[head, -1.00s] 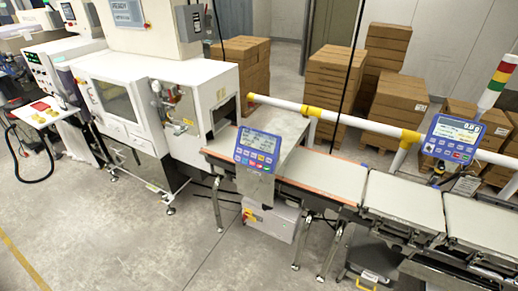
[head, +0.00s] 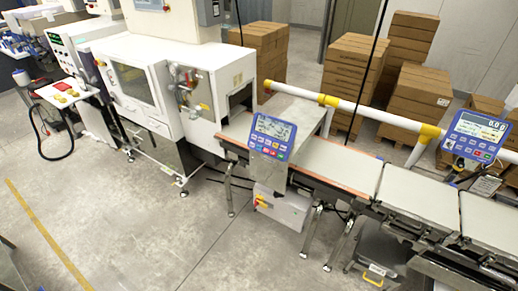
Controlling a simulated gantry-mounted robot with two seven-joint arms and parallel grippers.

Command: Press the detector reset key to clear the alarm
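A blue detector panel (head: 270,137) with a small screen and rows of coloured keys is mounted on the metal detector housing (head: 297,114) over the belt. Its key labels are too small to read, so I cannot tell which is the reset key. A second blue panel (head: 476,135) with a display and coloured keys stands on the right beside the white rail. Neither of my grippers shows in the head view.
A conveyor belt (head: 334,166) runs right from the white machine (head: 160,88) to the weigh sections (head: 418,197). A white and yellow rail (head: 370,110) runs behind it. Boxes (head: 349,75) are stacked beyond. The floor (head: 130,225) in front is mostly clear.

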